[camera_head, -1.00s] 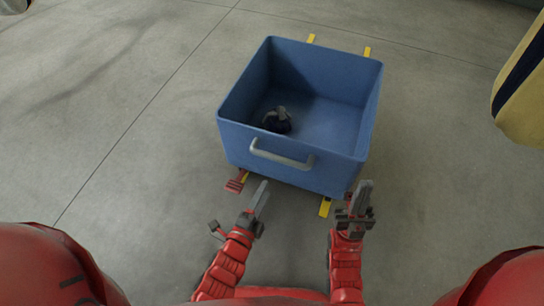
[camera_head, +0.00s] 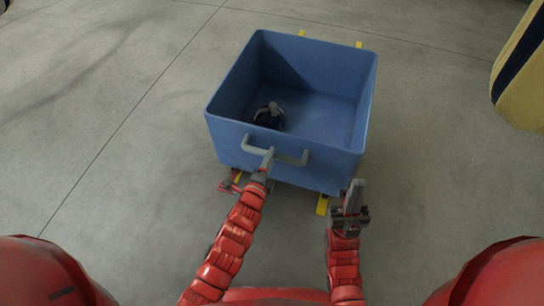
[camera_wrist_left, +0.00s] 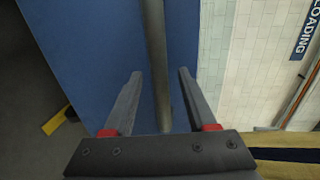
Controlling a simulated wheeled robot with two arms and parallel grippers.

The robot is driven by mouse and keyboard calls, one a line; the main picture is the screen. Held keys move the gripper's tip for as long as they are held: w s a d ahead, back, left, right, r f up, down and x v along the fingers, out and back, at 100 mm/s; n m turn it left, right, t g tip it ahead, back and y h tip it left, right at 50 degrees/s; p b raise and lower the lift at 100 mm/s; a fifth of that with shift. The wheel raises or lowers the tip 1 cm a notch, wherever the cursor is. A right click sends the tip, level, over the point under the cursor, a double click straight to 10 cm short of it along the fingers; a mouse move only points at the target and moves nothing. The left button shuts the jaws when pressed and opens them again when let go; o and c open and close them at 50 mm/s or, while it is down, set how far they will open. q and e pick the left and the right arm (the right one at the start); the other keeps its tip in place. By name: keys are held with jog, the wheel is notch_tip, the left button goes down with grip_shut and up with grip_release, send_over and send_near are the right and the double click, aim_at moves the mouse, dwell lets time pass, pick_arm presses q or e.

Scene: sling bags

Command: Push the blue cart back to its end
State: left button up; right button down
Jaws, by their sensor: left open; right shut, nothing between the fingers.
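The blue cart (camera_head: 283,145) stands in front of me, an open box with a grey bar handle (camera_head: 291,160) on its near wall. A dark sling bag (camera_head: 269,116) lies inside it, toward the left. In the left wrist view the open fingers (camera_wrist_left: 158,90) lie on either side of the grey handle bar (camera_wrist_left: 155,50), with gaps between; the blue wall (camera_wrist_left: 85,40) is behind. My right gripper (camera_head: 354,190) is shut and empty, just in front of the cart's near right corner.
A yellow and dark object (camera_head: 520,75) stands at the right edge. The grey concrete floor is clear to the left. A LOADING sign (camera_wrist_left: 305,32) shows on a pale wall in the left wrist view.

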pick_arm(q)
jog(key=shift+x, duration=1.25)
grip_shut()
dwell(0.5)
